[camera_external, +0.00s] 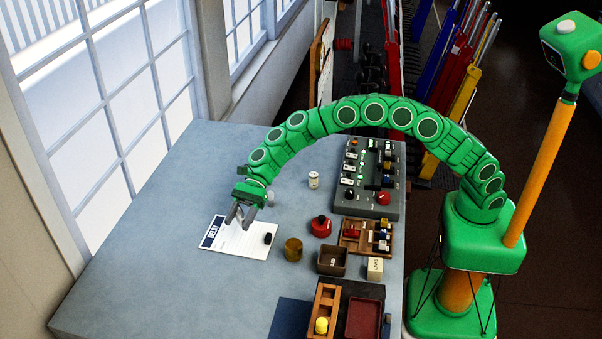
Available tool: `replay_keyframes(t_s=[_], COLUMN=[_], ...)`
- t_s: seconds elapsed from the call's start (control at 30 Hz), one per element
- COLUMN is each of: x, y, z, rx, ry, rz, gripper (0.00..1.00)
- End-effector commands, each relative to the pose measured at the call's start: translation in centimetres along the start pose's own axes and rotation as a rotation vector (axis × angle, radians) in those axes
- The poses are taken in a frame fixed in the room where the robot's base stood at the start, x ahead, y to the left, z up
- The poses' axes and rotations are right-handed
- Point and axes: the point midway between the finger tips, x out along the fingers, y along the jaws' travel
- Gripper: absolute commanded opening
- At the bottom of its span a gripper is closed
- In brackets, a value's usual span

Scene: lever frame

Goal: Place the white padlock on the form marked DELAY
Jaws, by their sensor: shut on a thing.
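The form marked DELAY (225,245) is a white sheet with a dark header, lying flat on the grey-blue table at left. My gripper (241,216) is at the form's upper edge, pointing down with its grey fingers over the sheet. It is shut on a small pale thing, apparently the white padlock; the fingers mostly hide it and its outline is hard to make out. I cannot tell whether it touches the form. A small black object (267,238) sits at the form's right edge.
A brass-coloured cup (293,249), a red round object (321,226) and a white cylinder (313,180) stand right of the form. A dark control panel (346,204), wooden rack (350,236) and trays line the right side. The table's front left is clear.

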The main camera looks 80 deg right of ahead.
Motion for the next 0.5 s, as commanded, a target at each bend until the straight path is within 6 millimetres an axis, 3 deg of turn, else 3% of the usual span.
replay_keyframes(t_s=[0.5], x=[1.6], y=[-1.2], z=[-1.7], rx=[0.001], ry=[0.0], rz=[0.001], gripper=[0.16])
